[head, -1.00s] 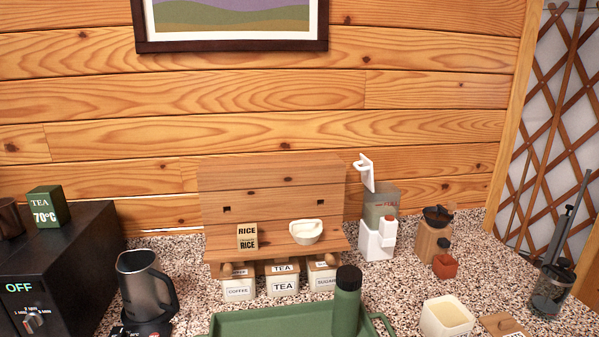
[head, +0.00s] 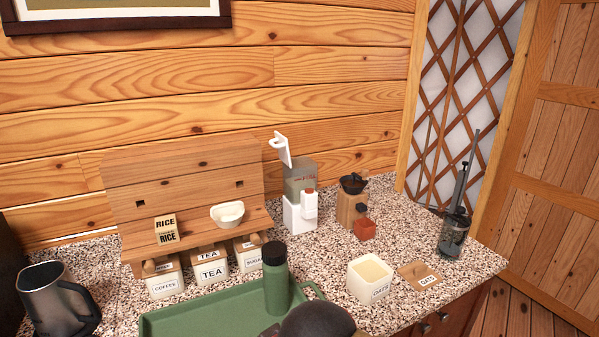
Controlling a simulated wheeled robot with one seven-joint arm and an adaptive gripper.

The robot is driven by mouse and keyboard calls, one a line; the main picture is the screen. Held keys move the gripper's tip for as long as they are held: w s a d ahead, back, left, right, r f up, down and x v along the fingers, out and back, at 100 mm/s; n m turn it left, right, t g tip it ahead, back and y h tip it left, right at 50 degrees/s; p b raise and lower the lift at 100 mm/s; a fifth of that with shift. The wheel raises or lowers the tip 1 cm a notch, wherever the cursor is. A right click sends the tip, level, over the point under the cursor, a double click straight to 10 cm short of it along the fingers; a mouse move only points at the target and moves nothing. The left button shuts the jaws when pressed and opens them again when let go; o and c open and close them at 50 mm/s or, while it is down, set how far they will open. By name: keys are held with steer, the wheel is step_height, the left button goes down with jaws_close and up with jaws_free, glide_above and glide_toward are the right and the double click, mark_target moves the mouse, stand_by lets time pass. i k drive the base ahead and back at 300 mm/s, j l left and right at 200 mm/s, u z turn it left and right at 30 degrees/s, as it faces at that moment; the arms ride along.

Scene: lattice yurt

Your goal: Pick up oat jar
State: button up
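The oat jar (head: 370,281) is an open square cream container with an "OATS" label on its front. It stands upright on the speckled counter, right of the green tray, with pale contents inside. Its wooden lid (head: 420,274), also labelled "OATS", lies flat on the counter just to its right. A dark rounded part at the bottom edge, in front of the tray, seems to be part of my arm. My gripper's fingers do not show.
A green bottle (head: 276,279) stands on the green tray (head: 205,314), left of the jar. Behind are a grinder (head: 351,204), a red pot (head: 364,229) and a white dispenser (head: 299,211). The counter's front edge is close to the jar.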

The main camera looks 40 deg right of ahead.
mark_target(369, 278)
steer(key=k+z, duration=0.15)
steer(key=z, duration=1.35)
